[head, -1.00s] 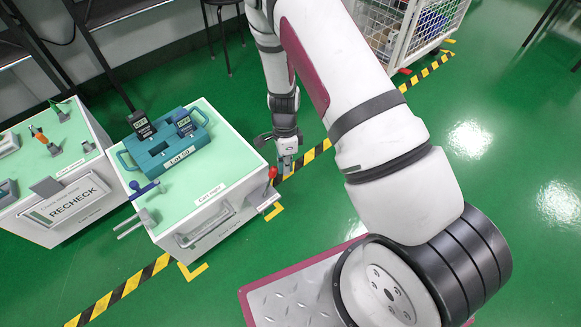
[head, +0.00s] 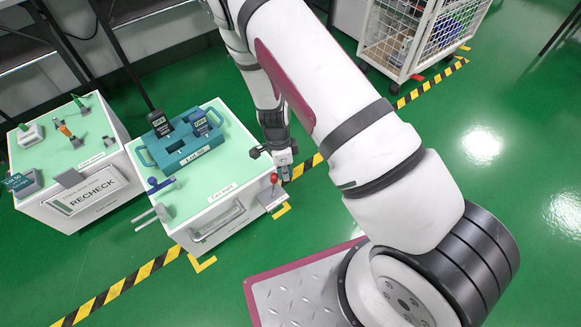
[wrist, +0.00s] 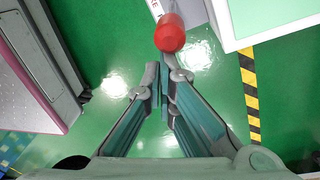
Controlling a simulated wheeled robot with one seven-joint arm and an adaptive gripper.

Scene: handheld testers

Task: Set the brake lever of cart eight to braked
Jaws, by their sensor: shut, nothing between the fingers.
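The cart (head: 232,207) is a white box with a pale green top. Its front label starts with "Cart"; the rest is too small to read surely. Its brake lever (head: 273,178) has a red knob and stands on a small plate at the cart's right front corner. In the wrist view the red knob (wrist: 170,33) is just beyond my fingertips, with the white plate partly hidden behind it. My gripper (head: 285,167) is shut and empty, just behind and right of the knob in the head view. The fingertips (wrist: 164,82) appear apart from the knob.
A blue-green tray (head: 185,142) with dark handheld testers sits on the cart top. A second cart (head: 75,180) marked RECHECK stands to the left. A wire cage trolley (head: 415,35) stands at the back right. Yellow-black tape crosses the green floor, which is open at right.

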